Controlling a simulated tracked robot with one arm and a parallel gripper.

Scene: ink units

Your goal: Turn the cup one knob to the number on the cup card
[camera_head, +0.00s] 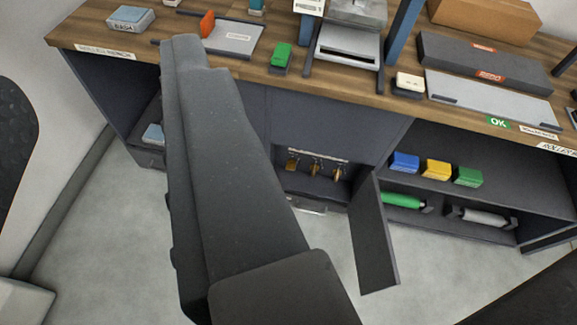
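The lower cabinet has an open bay with a door (373,235) swung out. Inside it, three small brass-coloured parts (315,168) hang in a row below a pale strip (318,155). They may be the cup knobs, but they are too small to tell, and no numbers can be read. I cannot make out a cup card. My gripper (188,52) is the dark shape reaching from the bottom centre to the upper left. Its tip overlaps the counter's left part in the picture, and I cannot tell whether it is open. It appears apart from the brass parts.
The wooden counter (235,65) holds a tray (232,38), a green block (281,56) and a long dark box (475,65). Blue, yellow and green blocks (435,168) stand on the right shelf, above rollers (402,201). The floor (110,245) before the cabinet is clear; the open door juts over it.

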